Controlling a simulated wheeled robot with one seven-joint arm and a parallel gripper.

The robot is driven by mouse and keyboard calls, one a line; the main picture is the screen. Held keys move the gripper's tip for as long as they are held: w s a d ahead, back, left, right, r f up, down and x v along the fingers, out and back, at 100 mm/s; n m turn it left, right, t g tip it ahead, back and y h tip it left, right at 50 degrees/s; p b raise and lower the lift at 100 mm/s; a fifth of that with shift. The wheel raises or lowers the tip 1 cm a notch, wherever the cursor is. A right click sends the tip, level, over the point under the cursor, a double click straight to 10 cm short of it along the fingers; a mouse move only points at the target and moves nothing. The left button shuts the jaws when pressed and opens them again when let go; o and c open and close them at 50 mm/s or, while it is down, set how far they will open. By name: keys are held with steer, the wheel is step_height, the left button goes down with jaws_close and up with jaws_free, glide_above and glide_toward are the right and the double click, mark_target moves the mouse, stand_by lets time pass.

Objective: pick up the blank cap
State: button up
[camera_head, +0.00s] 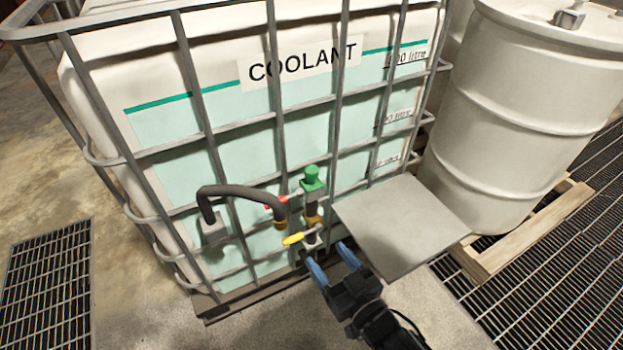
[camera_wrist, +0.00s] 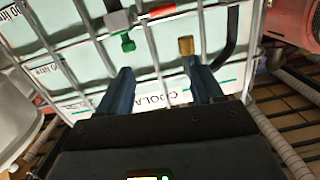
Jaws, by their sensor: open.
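A green cap (camera_head: 312,181) sits on top of the valve fittings at the front of the coolant tank. It is the only cap-like piece I can make out, and I take it as the blank cap. It also shows in the wrist view (camera_wrist: 127,42), beyond the fingertips and nearer the left finger. My gripper (camera_head: 325,254) is open and empty, in front of and below the fittings in the head view. In the wrist view, my gripper (camera_wrist: 158,68) has its two fingers apart, with nothing held between them.
A black hose (camera_head: 245,192) with a brass end (camera_head: 281,214) hangs left of the cap. A yellow lever (camera_head: 298,237) and red lever (camera_head: 277,203) are close by. The metal cage (camera_head: 281,105) surrounds the tank. A grey shelf (camera_head: 400,225) and white drum (camera_head: 510,120) stand right.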

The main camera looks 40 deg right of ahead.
mark_target(315, 180)
steer(key=shift+t+h, duration=0.3)
steer(key=shift+h, duration=0.3)
steer(key=w+d, duration=0.3)
steer(key=w, duration=0.2)
steer(key=w+d, duration=0.4)
steer(key=w, duration=0.1)
steer(key=w+d, duration=0.4)
steer(key=w, duration=0.1)
steer(key=shift+w+d+r+p, duration=0.2)
steer(key=shift+w+p, duration=0.15)
steer(key=b+x, duration=0.1)
steer(key=x, duration=0.2)
steer(key=b+x, duration=0.1)
steer(key=x, duration=0.2)
steer(key=shift+w+d+f+b, duration=0.2)
steer(key=shift+w+b, duration=0.05)
steer(key=shift+b, duration=0.1)
steer(key=shift+w+d+r, duration=0.1)
steer(key=shift+w, duration=0.45)
steer(key=shift+c, duration=0.4)
steer(key=c, duration=1)
steer(key=shift+r, duration=0.15)
